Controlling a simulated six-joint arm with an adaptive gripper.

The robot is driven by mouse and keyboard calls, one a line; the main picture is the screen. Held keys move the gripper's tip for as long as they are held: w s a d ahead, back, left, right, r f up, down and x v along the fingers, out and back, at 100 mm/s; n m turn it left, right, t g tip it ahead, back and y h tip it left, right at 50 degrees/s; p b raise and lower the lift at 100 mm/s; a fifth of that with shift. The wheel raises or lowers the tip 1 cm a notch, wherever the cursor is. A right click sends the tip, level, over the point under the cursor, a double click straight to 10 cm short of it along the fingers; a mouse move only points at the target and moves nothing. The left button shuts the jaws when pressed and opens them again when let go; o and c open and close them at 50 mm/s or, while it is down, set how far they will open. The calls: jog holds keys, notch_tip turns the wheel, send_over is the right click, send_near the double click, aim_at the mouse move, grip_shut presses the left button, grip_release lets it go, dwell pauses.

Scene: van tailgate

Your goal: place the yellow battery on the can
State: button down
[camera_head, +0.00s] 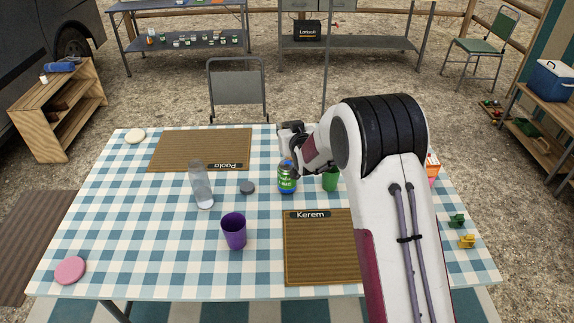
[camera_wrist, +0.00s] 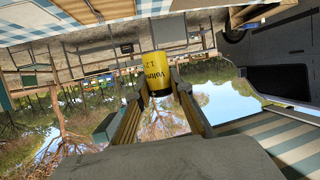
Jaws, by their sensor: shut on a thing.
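My gripper (camera_wrist: 158,84) is shut on the yellow battery (camera_wrist: 157,68), which shows black print and a dark end between the two fingers. In the head view my gripper (camera_head: 291,133) is over the back middle of the table, and the battery cannot be made out there. A can (camera_head: 287,179) with a green and blue label stands upright on the checked cloth, just below my gripper in the picture. I cannot tell the height between them. The can is not recognisable in the wrist view.
A green cup (camera_head: 330,181) stands right of the can, partly behind my arm. A grey round lid (camera_head: 247,187), a clear bottle (camera_head: 201,186) and a purple cup (camera_head: 234,232) are to the left. Brown mats (camera_head: 310,255) lie in front and at back left (camera_head: 200,147).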

dwell(0.3)
send_over(287, 164)
jog(key=shift+s+f, duration=0.1)
jog(key=shift+f, duration=3)
jog(key=shift+f, duration=0.1)
jog(key=shift+f, duration=1.75)
jog(key=shift+f, duration=0.1)
jog(key=c, duration=1.8)
grip_release()
jog(key=shift+v, duration=6.05)
